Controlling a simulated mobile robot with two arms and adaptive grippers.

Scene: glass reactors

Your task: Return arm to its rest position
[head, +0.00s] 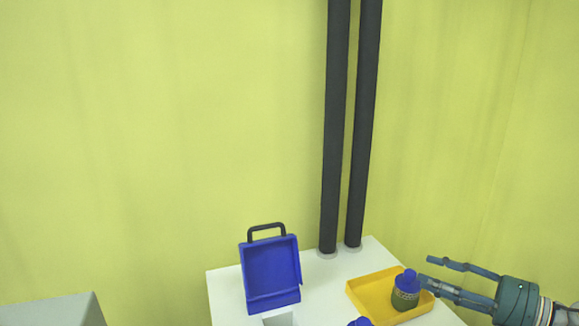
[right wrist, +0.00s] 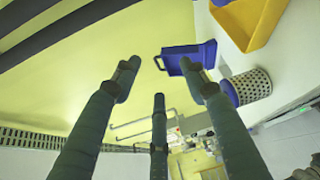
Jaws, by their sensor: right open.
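My right gripper (head: 428,269) comes in from the right edge of the head view with its fingers spread and nothing between them. Its fingers point left, and the lower one appears close to a blue-capped bottle (head: 405,292) in a yellow tray (head: 363,302); whether they touch I cannot tell. In the right wrist view the open fingers of the gripper (right wrist: 160,75) reach out over empty space, and the yellow tray (right wrist: 262,30) shows at the upper right. My left gripper is not in view.
A blue case (head: 271,274) with a black handle stands on the white table (head: 226,285). Two dark vertical pipes (head: 335,130) rise from the table's back. Another blue cap (head: 360,321) shows at the bottom edge. A grey box (head: 50,311) is at lower left.

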